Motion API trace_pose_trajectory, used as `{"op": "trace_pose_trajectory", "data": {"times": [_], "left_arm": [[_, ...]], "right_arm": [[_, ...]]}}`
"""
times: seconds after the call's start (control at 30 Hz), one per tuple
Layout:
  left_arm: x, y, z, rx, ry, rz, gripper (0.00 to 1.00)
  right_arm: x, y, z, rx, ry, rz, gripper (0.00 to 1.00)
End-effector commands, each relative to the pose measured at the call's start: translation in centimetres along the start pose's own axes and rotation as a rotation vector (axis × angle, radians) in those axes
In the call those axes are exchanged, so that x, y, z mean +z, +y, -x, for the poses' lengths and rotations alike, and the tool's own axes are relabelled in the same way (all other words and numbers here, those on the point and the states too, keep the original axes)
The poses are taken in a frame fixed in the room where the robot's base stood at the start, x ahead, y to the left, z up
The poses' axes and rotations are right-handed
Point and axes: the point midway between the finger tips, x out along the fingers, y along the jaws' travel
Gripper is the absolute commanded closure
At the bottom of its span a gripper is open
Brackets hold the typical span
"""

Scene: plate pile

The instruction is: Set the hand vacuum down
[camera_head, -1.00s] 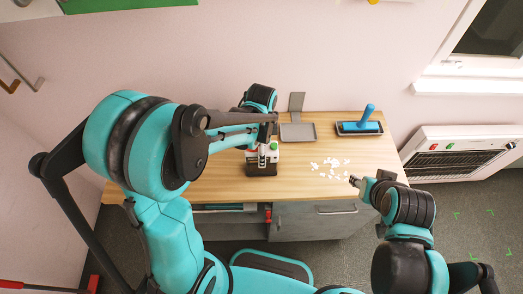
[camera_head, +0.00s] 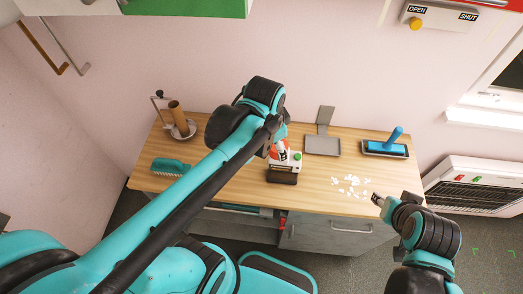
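The hand vacuum (camera_head: 283,174), white and red with a dark base and a green button, is upright at the middle of the wooden counter. Whether its base touches the wood is hard to tell. My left gripper (camera_head: 274,144) is at the vacuum's upper back part. My own arm hides most of its fingers, so their grip does not show. My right gripper (camera_head: 377,199) is small in view beside the counter's right front edge, with nothing visible in it; its finger gap is unclear.
White crumbs (camera_head: 351,186) lie right of the vacuum. A grey dustpan (camera_head: 322,146) and a blue-handled brush (camera_head: 386,149) are behind. A teal brush (camera_head: 170,167) and a holder with a brown roll (camera_head: 181,122) stand on the left. Bare counter (camera_head: 232,190) shows left of the vacuum.

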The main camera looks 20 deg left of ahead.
Motion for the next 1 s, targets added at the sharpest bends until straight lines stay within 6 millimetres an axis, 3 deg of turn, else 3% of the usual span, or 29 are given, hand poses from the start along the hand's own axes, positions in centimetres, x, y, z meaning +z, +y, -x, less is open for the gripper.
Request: {"op": "trace_pose_trajectory", "data": {"times": [0.03, 0.2, 0.4, 0.8, 1.0], "left_arm": [[1.3, 0.4, 0.7, -0.033, 0.04, 0.105, 0.27], [4.1, 1.2, 1.8, -0.114, 0.194, 0.455, 0.27], [5.6, 1.6, 2.0, -0.144, 0.31, 0.68, 0.27], [5.8, 1.6, 1.9, -0.146, 0.33, 0.72, 0.27], [6.4, 2.1, -0.8, -0.146, 0.329, 0.719, 0.27]], "right_arm": [[0.0, 0.0, 0.0, 0.0, 0.0, 0.0, 0.6], [0.0, 0.0, 0.0, 0.0, 0.0, 0.0, 0.6], [0.0, 0.0, 0.0, 0.0, 0.0, 0.0, 0.6], [0.1, 0.0, -0.1, 0.0, 0.0, 0.0, 0.6], [1.7, 0.0, -2.3, 0.0, 0.0, 0.0, 0.6]]}}
